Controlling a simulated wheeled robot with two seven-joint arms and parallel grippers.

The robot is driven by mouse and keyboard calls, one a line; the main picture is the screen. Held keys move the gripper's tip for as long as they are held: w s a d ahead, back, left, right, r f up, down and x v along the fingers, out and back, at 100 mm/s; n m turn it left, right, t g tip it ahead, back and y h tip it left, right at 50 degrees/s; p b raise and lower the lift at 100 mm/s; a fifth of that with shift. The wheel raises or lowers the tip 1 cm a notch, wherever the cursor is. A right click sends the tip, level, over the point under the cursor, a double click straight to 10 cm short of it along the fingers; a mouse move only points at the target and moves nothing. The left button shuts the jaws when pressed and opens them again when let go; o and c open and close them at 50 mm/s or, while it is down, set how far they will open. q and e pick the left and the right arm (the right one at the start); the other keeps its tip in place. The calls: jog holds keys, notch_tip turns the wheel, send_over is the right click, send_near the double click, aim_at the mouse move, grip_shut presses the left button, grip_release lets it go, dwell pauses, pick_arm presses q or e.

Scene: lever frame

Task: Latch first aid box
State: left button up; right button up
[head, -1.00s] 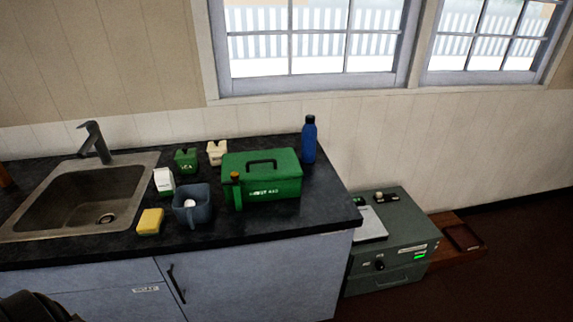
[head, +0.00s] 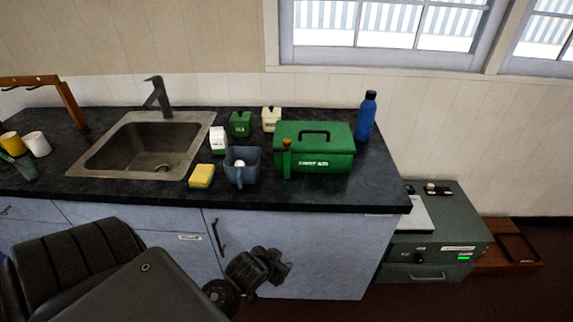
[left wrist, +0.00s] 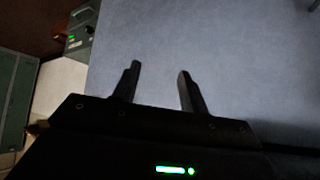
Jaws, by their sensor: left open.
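The green first aid box (head: 325,155) stands upright on the dark counter, right of the sink, with its lid down and a black handle on top. A green upright piece with an orange top (head: 286,158) stands at the box's front left; I cannot tell whether it is the latch. My left gripper (head: 280,266) is low in front of the cabinet door, below the counter and well apart from the box. In the left wrist view its two fingers (left wrist: 158,85) are apart with nothing between them. My right gripper is not in view.
A blue-grey mug (head: 242,168), yellow sponge (head: 202,176), white carton (head: 218,141) and two canisters crowd the box's left. A blue bottle (head: 366,117) stands at its back right. The counter front edge (head: 300,205) lies above my left gripper. A grey-green cabinet (head: 440,225) stands right.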

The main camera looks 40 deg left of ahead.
pick_arm(q)
notch_tip(320, 180, up, 6)
jog(key=w+a+r+t, duration=0.1)
jog(key=n+t+y, duration=0.3)
jog(key=t+y, duration=0.1)
jog(key=t, duration=0.4)
send_near(285, 143)
jog(key=p+x, duration=0.2)
jog(key=x, duration=0.9)
jog(key=shift+w, duration=0.1)
jog(key=shift+c, duration=0.2)
